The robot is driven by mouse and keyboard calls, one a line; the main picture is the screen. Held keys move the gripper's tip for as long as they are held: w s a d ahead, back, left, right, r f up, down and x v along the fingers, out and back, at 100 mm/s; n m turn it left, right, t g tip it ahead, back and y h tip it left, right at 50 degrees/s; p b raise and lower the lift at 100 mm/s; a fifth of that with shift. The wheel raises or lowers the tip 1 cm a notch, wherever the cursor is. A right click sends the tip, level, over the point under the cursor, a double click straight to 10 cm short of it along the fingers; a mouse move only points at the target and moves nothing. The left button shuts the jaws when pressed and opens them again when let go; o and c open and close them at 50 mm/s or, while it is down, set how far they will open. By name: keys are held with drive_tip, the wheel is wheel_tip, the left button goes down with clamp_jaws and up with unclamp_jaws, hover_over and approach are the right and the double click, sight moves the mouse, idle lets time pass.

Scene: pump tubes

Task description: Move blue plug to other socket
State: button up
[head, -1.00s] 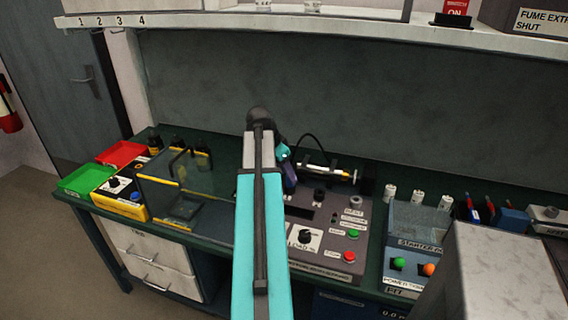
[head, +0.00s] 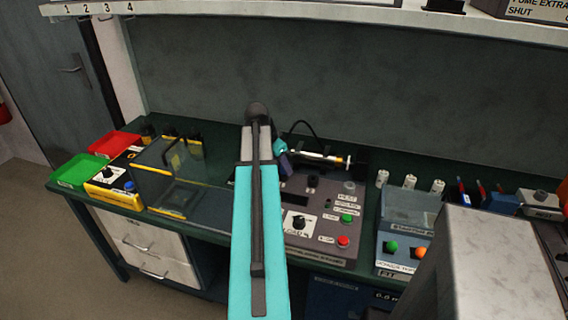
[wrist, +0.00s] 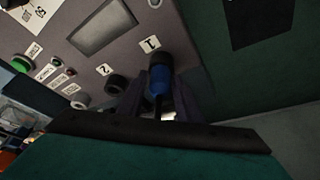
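A blue plug (wrist: 158,84) sits upright at the socket marked 1 on the grey pump panel (wrist: 190,60) in the wrist view. A dark cable runs from its near end. The socket marked 2 (wrist: 117,84) is beside it on the left and looks empty. My gripper (wrist: 160,92) has one dark finger on each side of the blue plug. Whether the fingers press on it is unclear. In the head view my gripper (head: 286,161) is low over the panel (head: 318,250), and my turquoise arm hides the panel's left part and the plug.
A clear-walled box (head: 167,181) stands left of my arm. A small tube assembly (head: 325,157) with a black hose lies behind the panel. A grey-blue station (head: 404,245) with green and orange knobs is on the right. Red (head: 115,144) and green (head: 78,171) trays are far left.

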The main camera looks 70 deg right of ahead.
drive_tip(key=o, duration=0.9)
drive_tip(key=shift+r, duration=0.15)
drive_tip(key=shift+b+v, duration=1.1)
drive_tip(key=shift+v, duration=5.7)
drive_tip(key=shift+a, duration=0.1)
